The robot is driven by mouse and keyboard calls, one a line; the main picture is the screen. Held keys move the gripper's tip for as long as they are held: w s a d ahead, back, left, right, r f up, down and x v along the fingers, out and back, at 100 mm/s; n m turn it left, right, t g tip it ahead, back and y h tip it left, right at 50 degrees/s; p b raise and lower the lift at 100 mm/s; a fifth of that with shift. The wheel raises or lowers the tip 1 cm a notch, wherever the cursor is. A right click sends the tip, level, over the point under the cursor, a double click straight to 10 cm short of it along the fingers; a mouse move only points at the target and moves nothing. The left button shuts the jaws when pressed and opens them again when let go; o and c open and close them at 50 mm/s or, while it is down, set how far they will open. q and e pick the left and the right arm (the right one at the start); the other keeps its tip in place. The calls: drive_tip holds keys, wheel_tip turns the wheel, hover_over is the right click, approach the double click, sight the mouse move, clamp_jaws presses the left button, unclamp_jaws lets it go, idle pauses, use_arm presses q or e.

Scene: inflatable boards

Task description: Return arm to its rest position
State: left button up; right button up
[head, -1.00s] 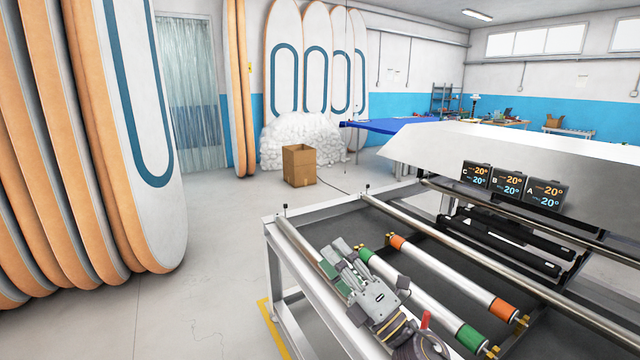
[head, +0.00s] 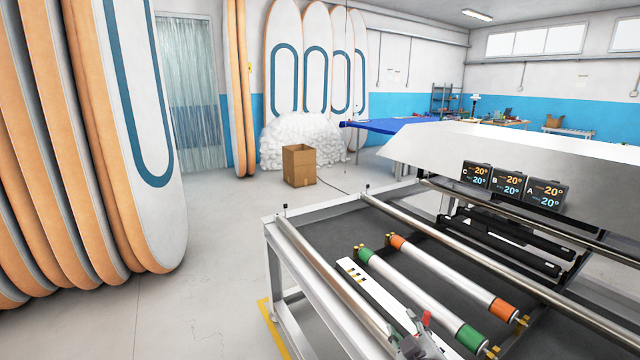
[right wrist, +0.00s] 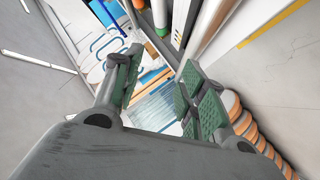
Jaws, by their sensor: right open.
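My right gripper (right wrist: 158,90) fills the lower part of the right wrist view. Its two fingers with green pads stand apart, and nothing is between them. In the head view only a small grey part of it shows at the bottom edge (head: 408,343), over the near side of the roller frame. The rest of the right arm is out of that view. My left gripper is in neither view.
The metal frame (head: 282,232) holds a green-ended roller (head: 415,300) and an orange-ended roller (head: 455,278). A red piece (head: 426,318) stands near the gripper. Boards (head: 150,130) stand left; a cardboard box (head: 299,166) is on open floor.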

drive_tip(key=s+d+f+m+g+y, duration=0.1)
drive_tip(key=s+f+m+g, duration=0.3)
drive_tip(key=s+f, duration=0.5)
drive_tip(key=s+d+f+m+g, duration=0.1)
drive_tip(key=s+f+m+g, duration=0.1)
drive_tip(key=s+f+g, duration=0.7)
drive_tip(key=s+d+f+t, duration=0.1)
drive_tip(key=s+f, duration=0.1)
drive_tip(key=f, duration=1.3)
drive_tip(key=s+f, duration=0.2)
drive_tip(key=f, duration=1.3)
drive_tip(key=s+d+f, duration=0.3)
drive_tip(key=s+f, duration=0.7)
drive_tip(key=s, duration=0.1)
drive_tip(key=s+d+f+g, duration=0.1)
drive_tip(key=s+d+f, duration=0.1)
drive_tip(key=s+f, duration=0.8)
drive_tip(key=shift+s+d+n, duration=0.4)
drive_tip(key=shift+s, duration=0.1)
drive_tip(key=shift+f, duration=0.1)
drive_tip(key=shift+w, duration=0.1)
